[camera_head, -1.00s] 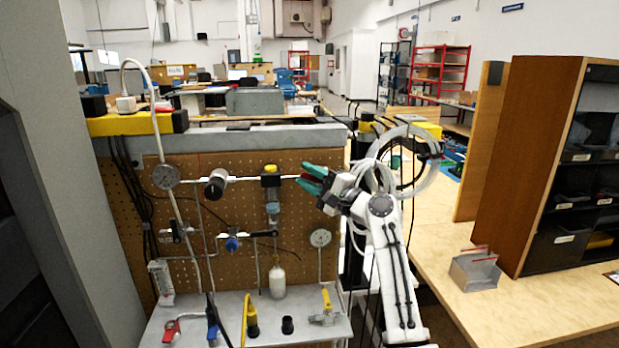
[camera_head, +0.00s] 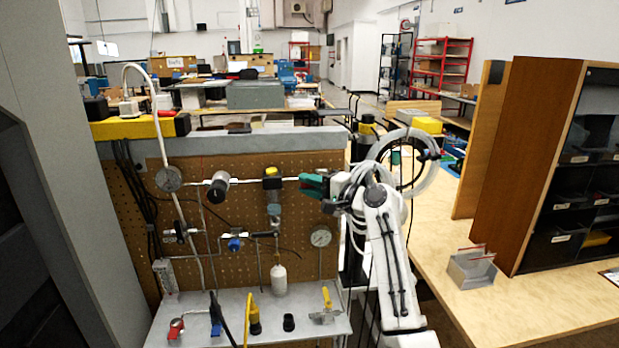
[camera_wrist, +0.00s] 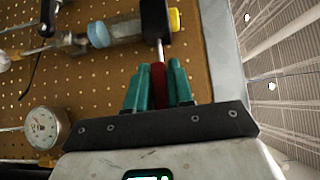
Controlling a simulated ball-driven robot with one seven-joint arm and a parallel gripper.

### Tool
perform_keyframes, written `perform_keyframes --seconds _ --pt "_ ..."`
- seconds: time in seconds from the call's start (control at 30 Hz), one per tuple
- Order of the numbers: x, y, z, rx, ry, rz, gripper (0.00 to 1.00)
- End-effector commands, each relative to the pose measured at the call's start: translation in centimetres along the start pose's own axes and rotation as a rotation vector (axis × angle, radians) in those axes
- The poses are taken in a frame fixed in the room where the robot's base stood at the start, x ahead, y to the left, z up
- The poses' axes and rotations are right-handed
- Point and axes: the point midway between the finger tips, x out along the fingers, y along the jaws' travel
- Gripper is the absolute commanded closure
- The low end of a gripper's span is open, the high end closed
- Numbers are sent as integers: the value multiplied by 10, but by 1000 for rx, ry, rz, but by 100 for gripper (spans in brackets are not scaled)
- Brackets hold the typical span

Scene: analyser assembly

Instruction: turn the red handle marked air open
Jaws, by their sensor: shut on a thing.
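My gripper (camera_head: 304,184) is at the right end of the horizontal pipe on the pegboard panel. In the wrist view, its green fingers (camera_wrist: 155,72) are shut on a red handle (camera_wrist: 158,86). The handle sits between the fingers, in line with a thin metal stem that runs to a black block. In the head view the fingers mostly hide this handle. Another red handle (camera_head: 176,326) is on the grey shelf at the lower left, apart from my gripper. No air marking can be read on either handle.
The pegboard (camera_head: 140,200) carries gauges, a black regulator knob (camera_head: 216,188) and a blue knob (camera_head: 234,244). A gauge (camera_wrist: 42,127) is left of my gripper in the wrist view. A wooden table (camera_head: 530,310) with a small metal box (camera_head: 472,270) is at right.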

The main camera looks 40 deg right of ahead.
Motion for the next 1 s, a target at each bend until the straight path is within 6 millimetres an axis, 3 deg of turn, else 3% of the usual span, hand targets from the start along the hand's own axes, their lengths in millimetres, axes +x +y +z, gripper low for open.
perform_keyframes --seconds 0.2,0.23,0.43,0.77,1.0 --pt "0 2 0 0 -1 2 100" --pt "0 2 0 0 -1 2 77" --pt "0 2 0 1 0 1 58" --pt "-5 2 0 1 1 -2 57" --pt "-43 3 -1 1 3 -2 57"
